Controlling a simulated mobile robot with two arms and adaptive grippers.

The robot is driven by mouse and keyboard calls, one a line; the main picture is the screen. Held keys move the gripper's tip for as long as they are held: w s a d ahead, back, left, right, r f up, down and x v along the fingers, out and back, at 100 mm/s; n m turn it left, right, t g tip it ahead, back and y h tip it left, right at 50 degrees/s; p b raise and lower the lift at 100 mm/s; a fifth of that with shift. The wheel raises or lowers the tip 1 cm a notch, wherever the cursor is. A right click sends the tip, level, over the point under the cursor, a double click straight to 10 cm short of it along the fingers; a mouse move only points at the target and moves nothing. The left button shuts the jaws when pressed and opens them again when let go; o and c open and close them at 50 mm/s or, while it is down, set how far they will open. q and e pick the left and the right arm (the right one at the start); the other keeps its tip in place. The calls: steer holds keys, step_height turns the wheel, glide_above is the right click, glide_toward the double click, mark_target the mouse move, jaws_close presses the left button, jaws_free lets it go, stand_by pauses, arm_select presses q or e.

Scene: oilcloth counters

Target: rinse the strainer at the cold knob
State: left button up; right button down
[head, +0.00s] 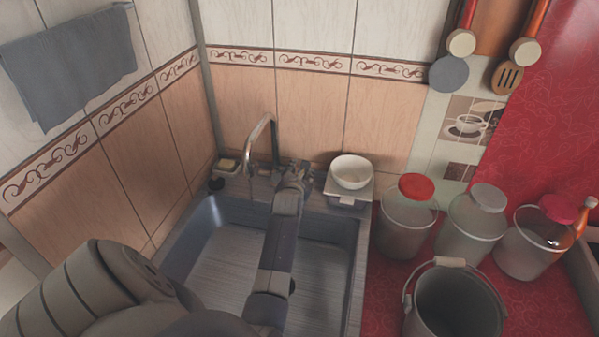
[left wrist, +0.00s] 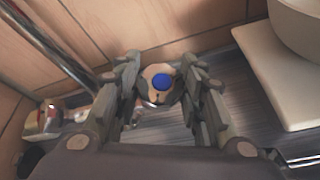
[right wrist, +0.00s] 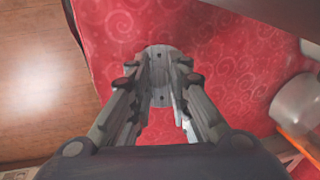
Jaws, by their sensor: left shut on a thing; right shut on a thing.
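My left arm reaches over the sink (head: 345,235) to the tap (head: 262,130). My left gripper (left wrist: 160,88) is shut on the cold knob (left wrist: 161,82), which has a blue cap and sits between its fingers. In the head view this gripper (head: 298,172) is at the right of the tap's base. My right gripper (right wrist: 160,95) is outside the head view. In the right wrist view it is shut on a grey piece with small dark spots, which looks like part of the strainer (right wrist: 160,80). The rest of the strainer is hidden. I cannot tell whether water runs.
A white bowl (head: 350,171) stands on a pale board (head: 337,187) right of the tap. Lidded jars (head: 406,215) and an open bucket (head: 452,300) crowd the red oilcloth (head: 385,265) at the right.

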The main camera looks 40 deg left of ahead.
arm_select(q)
steer(key=shift+r+m+h+p, duration=0.2)
steer(key=shift+m+h+p, duration=0.7)
steer(key=shift+p, duration=1.25)
arm_select(e)
steer(key=shift+w+v, duration=0.2)
steer(key=shift+v, duration=0.85)
steer(key=shift+w+v, duration=0.25)
steer(key=shift+v, duration=0.85)
arm_select(q)
steer(key=shift+m+h+p, duration=0.4)
steer(key=shift+m+p, duration=0.2)
steer(key=shift+p, duration=0.05)
arm_select(e)
steer(key=shift+a+r, duration=0.15)
steer(key=shift+r, duration=0.6)
arm_select(q)
steer(key=shift+f+m+h, duration=0.2)
steer(key=shift+m+h, duration=0.1)
arm_select(e)
steer(key=shift+r, duration=0.15)
arm_select(q)
steer(key=shift+d+f, duration=0.1)
steer(key=o, duration=1)
steer(key=shift+o, duration=0.2)
steer(key=v, duration=1.2)
